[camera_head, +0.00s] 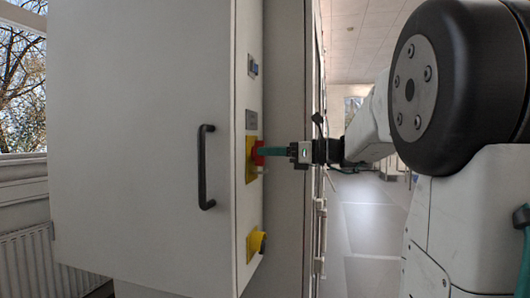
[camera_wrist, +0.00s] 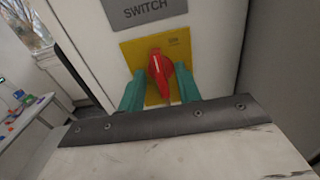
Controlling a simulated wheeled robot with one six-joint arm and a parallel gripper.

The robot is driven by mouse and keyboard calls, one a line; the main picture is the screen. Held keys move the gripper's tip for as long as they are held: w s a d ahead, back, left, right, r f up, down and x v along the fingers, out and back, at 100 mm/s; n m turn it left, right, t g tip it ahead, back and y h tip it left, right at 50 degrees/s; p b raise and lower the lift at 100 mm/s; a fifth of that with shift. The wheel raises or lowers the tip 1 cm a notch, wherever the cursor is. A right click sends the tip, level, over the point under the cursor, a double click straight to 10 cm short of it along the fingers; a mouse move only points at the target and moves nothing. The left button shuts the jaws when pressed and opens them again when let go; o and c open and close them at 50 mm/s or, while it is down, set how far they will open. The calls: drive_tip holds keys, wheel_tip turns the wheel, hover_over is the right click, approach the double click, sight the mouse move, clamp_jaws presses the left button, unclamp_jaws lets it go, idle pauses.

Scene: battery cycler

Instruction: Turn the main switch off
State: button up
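The main switch is a red rotary knob (camera_wrist: 158,72) on a yellow square plate (camera_wrist: 126,52), under a grey label reading "SWITCH" (camera_wrist: 146,9). Its handle stands nearly upright in the wrist view, leaning slightly. In the head view the red knob (camera_head: 258,156) and yellow plate (camera_head: 250,172) are on the cabinet's narrow side face. My gripper (camera_wrist: 161,90) has its two teal fingers apart, one on each side of the knob, with gaps visible. The gripper (camera_head: 273,151) also shows in the head view, reaching the knob from the right. Its fingertips overlap the knob there, so contact is unclear.
The white cabinet (camera_head: 140,130) has a black door handle (camera_head: 204,168). A table with small coloured items (camera_wrist: 20,115) stands at the wrist view's left. Floor at right looks open.

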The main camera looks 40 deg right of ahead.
drive_tip(key=shift+w+a, duration=0.4)
drive_tip(key=shift+w, duration=0.05)
drive_tip(key=shift+c, duration=0.3)
clamp_jaws()
